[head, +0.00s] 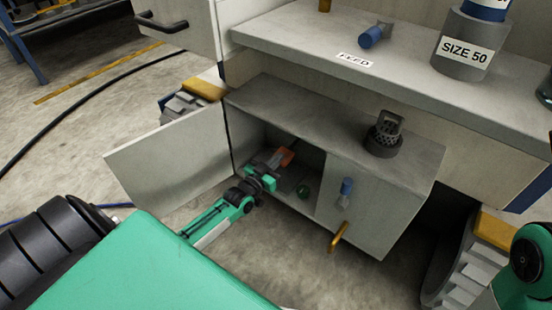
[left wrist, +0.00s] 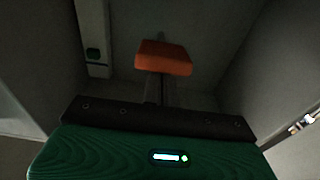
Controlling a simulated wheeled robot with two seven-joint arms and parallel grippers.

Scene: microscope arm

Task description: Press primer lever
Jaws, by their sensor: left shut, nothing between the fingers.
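The primer lever's orange pad (head: 286,156) is inside the open low cabinet, deep in its left compartment. In the left wrist view the orange pad (left wrist: 163,57) stands straight ahead, at the end of the shut fingers. My left gripper (head: 272,162) reaches through the cabinet doorway, shut and empty, close beside the pad. I cannot tell whether the fingertips touch it. The lever's lower part is hidden behind the gripper. My right arm shows only at the right edge; its gripper is out of view.
The cabinet's left door (head: 172,160) stands open, left of my left arm. A small green part (head: 302,190) is inside the cabinet. A dark strainer-like fitting (head: 384,137) stands on the cabinet top, below the FEED shelf (head: 300,40).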

